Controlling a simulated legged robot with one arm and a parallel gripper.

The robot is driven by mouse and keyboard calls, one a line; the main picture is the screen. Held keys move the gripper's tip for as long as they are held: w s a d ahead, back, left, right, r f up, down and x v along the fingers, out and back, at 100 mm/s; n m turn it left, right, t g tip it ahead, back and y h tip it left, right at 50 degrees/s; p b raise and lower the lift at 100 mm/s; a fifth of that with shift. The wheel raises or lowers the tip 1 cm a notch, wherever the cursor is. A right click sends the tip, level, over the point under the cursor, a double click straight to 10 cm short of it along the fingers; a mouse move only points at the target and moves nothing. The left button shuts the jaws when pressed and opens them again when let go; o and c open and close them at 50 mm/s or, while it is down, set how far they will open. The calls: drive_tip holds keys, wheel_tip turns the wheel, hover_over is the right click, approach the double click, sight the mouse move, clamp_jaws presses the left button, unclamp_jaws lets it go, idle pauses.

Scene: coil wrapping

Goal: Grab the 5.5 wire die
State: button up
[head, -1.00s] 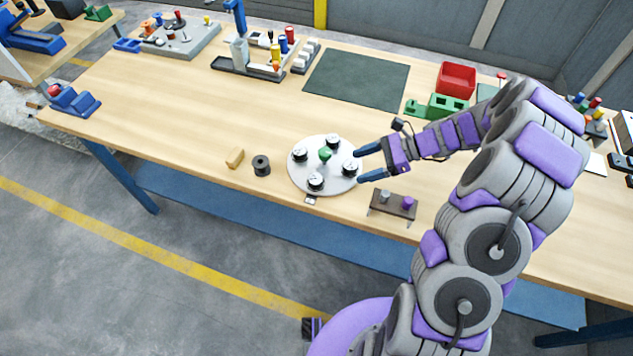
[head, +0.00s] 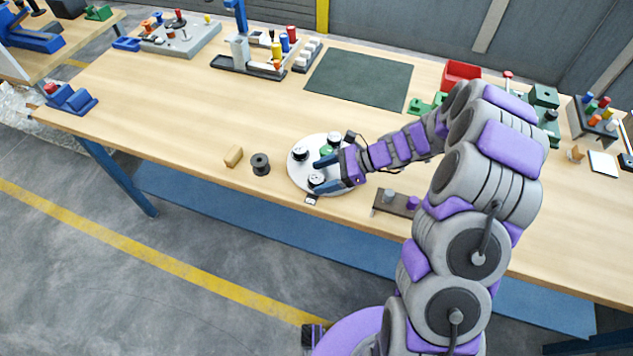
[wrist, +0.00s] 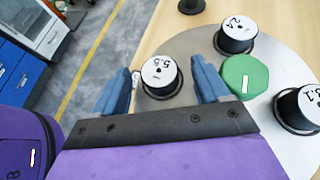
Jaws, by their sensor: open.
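The 5.5 wire die (wrist: 158,76) is a black spool-shaped piece with a white top marked 5.5, standing on the round pale turntable (wrist: 190,42). In the wrist view it sits between the blue fingers of my open gripper (wrist: 163,72), with a gap visible on each side. In the head view my gripper (head: 318,176) is over the front of the turntable (head: 296,174), and the die (head: 316,179) shows at its fingertips.
Dies marked 2.4 (wrist: 236,30) and 3.1 (wrist: 302,104) stand around the green knob (wrist: 245,77) on the turntable. A dark spool (head: 260,164) and a tan block (head: 233,156) lie left of it. A small brown stand (head: 396,205) is to the right.

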drive_tip(key=shift+a+f, duration=0.15)
drive_tip(key=shift+a, duration=0.2)
drive_tip(key=shift+d, duration=0.1)
drive_tip(key=c, duration=1.3)
